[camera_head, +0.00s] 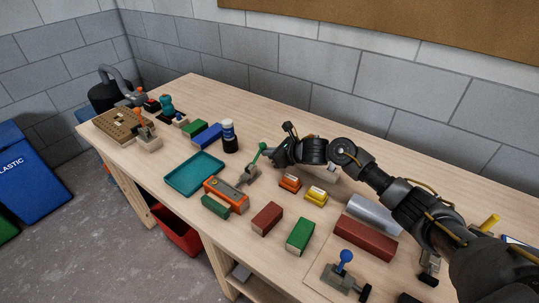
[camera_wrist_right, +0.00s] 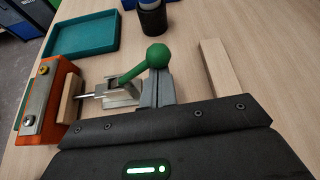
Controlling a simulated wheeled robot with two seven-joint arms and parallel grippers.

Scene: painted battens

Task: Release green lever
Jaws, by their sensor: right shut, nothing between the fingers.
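The green lever (camera_head: 258,153) with a ball knob rises from a small grey toggle clamp (camera_head: 249,174) in the middle of the bench. In the right wrist view the lever (camera_wrist_right: 135,72) slants up to its green ball, and the clamp's rod points left at a wood strip (camera_wrist_right: 70,98) beside an orange block (camera_wrist_right: 47,103). My right gripper (camera_head: 272,149) is shut and empty, its fingertips (camera_wrist_right: 156,88) close beside the ball. I cannot tell whether they touch it. My left gripper is not in view.
A teal tray (camera_head: 168,181) and a dark bottle (camera_head: 229,138) stand left of the clamp. Orange (camera_head: 290,183) and yellow (camera_head: 316,196) button boxes sit close on the right. Red (camera_head: 267,218) and green (camera_head: 300,236) blocks and a blue-knobbed clamp (camera_head: 344,270) lie nearer the front edge.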

